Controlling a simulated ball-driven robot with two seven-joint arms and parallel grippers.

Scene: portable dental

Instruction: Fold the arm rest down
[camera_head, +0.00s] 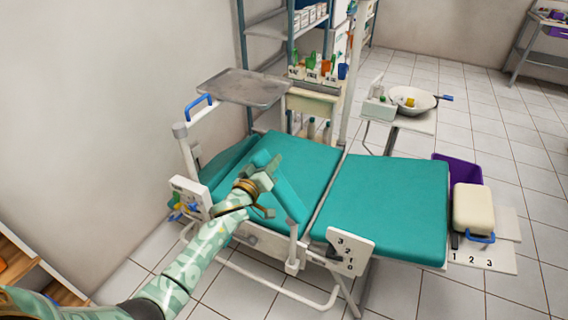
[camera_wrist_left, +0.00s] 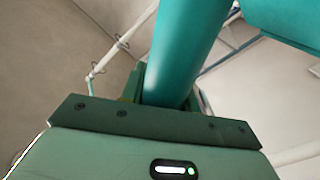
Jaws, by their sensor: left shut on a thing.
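The arm rest (camera_head: 289,199) is a teal padded bar on the near side of the teal dental chair (camera_head: 385,200). It slants from its upper left end down to the right, by a white post at the chair's edge. My left gripper (camera_head: 266,173) is shut on the arm rest near its upper left end. In the left wrist view the arm rest (camera_wrist_left: 185,50) rises as a thick teal bar from between the jaws; the fingertips are mostly hidden there. My right gripper is not in view.
A metal tray (camera_head: 243,87) on a stand is behind the chair. A numbered white plate (camera_head: 345,250) sits at the chair's near side. A side table with a bowl (camera_head: 413,100) stands beyond. A beige case (camera_head: 473,208) and purple bin (camera_head: 457,170) are at the right.

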